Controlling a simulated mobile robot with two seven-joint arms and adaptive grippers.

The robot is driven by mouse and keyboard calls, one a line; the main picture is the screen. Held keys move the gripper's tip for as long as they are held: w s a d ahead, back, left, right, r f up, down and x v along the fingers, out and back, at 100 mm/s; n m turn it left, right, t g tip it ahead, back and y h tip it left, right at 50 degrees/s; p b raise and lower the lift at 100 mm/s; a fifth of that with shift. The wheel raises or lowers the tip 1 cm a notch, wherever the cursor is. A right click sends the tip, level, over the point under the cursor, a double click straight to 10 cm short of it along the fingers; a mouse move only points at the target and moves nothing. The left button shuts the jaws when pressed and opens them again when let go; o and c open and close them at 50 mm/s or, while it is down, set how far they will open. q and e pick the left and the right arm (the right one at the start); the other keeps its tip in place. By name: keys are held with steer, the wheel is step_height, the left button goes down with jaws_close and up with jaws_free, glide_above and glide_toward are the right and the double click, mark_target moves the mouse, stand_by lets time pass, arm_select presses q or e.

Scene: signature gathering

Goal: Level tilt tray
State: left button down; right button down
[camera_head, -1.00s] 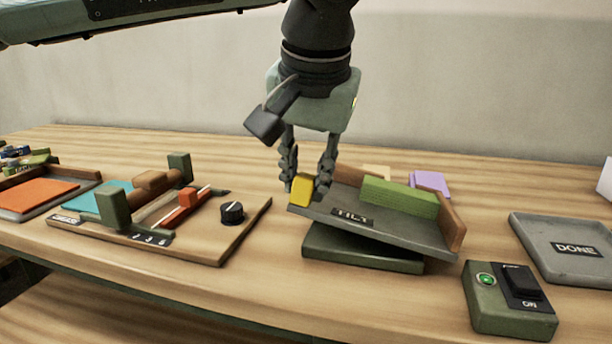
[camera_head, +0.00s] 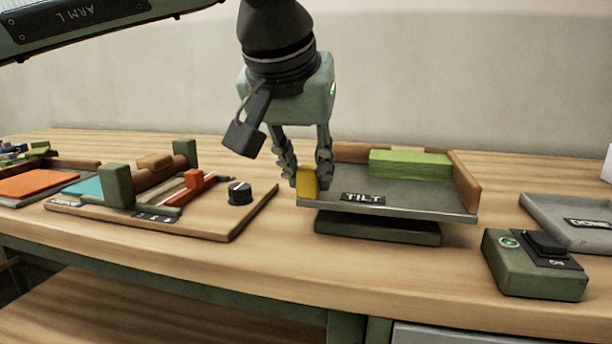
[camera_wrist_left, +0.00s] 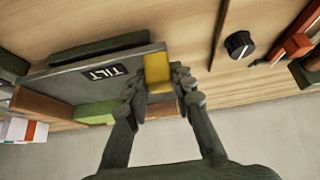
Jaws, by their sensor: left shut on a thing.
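The grey tilt tray (camera_head: 400,205) has a "TILT" label and wooden walls at its back and right side. It sits close to level on a dark green base (camera_head: 378,228). A green block (camera_head: 410,163) lies in its back right corner. My left gripper (camera_head: 306,178) is at the tray's left edge, shut on a yellow tab (camera_head: 306,183). In the left wrist view the yellow tab (camera_wrist_left: 158,72) shows between the fingers at the tray's edge (camera_wrist_left: 60,78). My right gripper is not in view.
A wooden board with a black knob (camera_head: 239,192) and a red slider (camera_head: 194,180) stands left of the tray. A green switch box (camera_head: 533,265) and a grey "DONE" tray (camera_head: 545,205) are at the right. Bare table lies in front of the tilt tray.

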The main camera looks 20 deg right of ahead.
arm_select(q)
steer(key=c, duration=1.3)
jaws_free()
steer(key=shift+f, duration=0.1)
steer(key=v, duration=1.2)
